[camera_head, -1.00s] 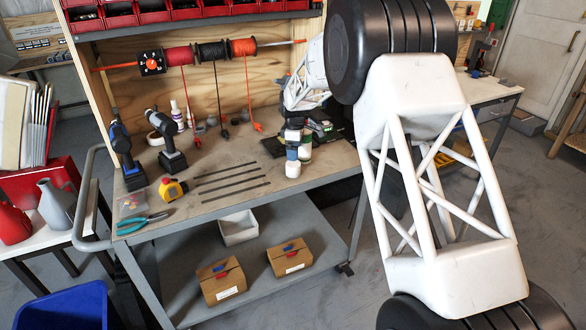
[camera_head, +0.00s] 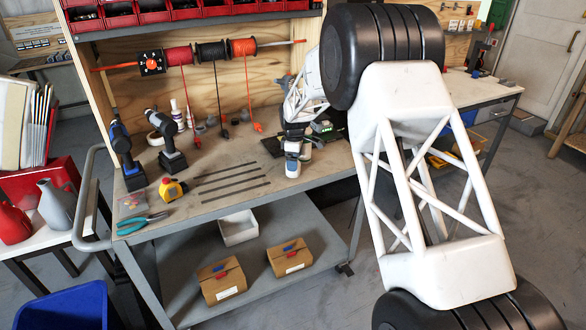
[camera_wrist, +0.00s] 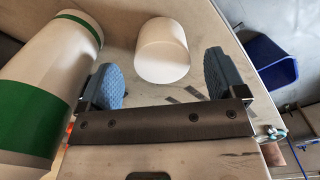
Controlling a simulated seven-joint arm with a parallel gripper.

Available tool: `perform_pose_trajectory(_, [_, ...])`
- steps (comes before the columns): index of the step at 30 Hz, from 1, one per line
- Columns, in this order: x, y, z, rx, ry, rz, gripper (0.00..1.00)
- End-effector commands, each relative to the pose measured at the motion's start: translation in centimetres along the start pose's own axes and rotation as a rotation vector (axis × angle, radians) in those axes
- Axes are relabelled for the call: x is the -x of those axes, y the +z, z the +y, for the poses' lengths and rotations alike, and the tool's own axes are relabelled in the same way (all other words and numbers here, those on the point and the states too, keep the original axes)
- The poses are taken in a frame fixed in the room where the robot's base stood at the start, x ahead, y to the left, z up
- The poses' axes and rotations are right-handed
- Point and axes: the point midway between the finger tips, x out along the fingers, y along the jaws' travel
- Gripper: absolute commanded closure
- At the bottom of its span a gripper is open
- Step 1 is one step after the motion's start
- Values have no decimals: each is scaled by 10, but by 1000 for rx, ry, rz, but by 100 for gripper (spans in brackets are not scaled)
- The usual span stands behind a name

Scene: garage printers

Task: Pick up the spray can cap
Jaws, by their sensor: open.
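The spray can cap (camera_wrist: 162,50) is a plain white cylinder. In the wrist view it appears between and beyond the two blue pads of my gripper (camera_wrist: 160,63), with a visible gap on each side. My gripper is open and empty. A white spray can with green bands (camera_wrist: 38,85) lies close along the left side of the wrist view, beside the left finger.
Dark strips (camera_head: 232,183) lie on the bench (camera_head: 225,152) left of the cap. Dark equipment sits behind my gripper. The bench's front edge is close.

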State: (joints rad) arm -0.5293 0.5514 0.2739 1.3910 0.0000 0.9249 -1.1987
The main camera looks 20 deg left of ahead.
Motion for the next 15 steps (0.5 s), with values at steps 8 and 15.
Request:
perform_pose_trajectory(8, [-29, 0, -2, 0, -2, -1, 10])
perform_pose_trajectory(15, [-33, 0, -1, 0, 0, 0, 10])
